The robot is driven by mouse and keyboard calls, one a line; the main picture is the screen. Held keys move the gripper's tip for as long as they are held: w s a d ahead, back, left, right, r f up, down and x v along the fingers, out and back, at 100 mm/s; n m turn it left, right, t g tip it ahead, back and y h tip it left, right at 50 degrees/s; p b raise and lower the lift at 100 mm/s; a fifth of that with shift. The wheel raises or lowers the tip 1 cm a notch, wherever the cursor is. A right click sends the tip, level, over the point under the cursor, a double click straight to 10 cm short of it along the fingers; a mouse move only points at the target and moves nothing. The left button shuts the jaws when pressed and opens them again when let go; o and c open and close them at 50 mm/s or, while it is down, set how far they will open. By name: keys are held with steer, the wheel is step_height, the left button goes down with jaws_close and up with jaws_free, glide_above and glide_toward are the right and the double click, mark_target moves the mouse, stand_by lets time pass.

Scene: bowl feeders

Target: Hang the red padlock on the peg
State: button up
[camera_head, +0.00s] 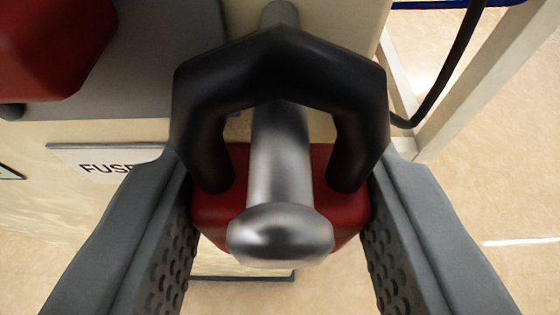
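The red padlock (210,207) has a red body and a black shackle (280,55), and it is in the middle of the view. The metal peg (280,150) runs through the shackle's opening. Its round head (280,237) is on the near side, in front of the red body and hiding much of it. The peg's far part shows above the shackle bar. My gripper (282,190) has one finger on each side of the padlock's body, and both fingers appear to touch it.
Another red object (50,45) is at the top left, in front of a grey surface. A label reading "FUSE" (100,165), partly covered by my left finger, is on the cream panel. A black cable (450,65) and pale frame bar (480,75) are at the right.

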steer(key=o, duration=1.2)
steer(key=shift+d, duration=0.1)
steer(key=shift+c, duration=0.2)
steer(key=shift+c, duration=0.4)
steer(key=shift+o, duration=1)
steer(key=shift+s+a, duration=0.1)
steer(key=shift+a, duration=0.15)
steer(key=v, duration=0.6)
steer(key=shift+s+d, duration=0.15)
steer(key=shift+s, duration=0.25)
steer(key=shift+r, duration=0.1)
steer(key=shift+r, duration=0.1)
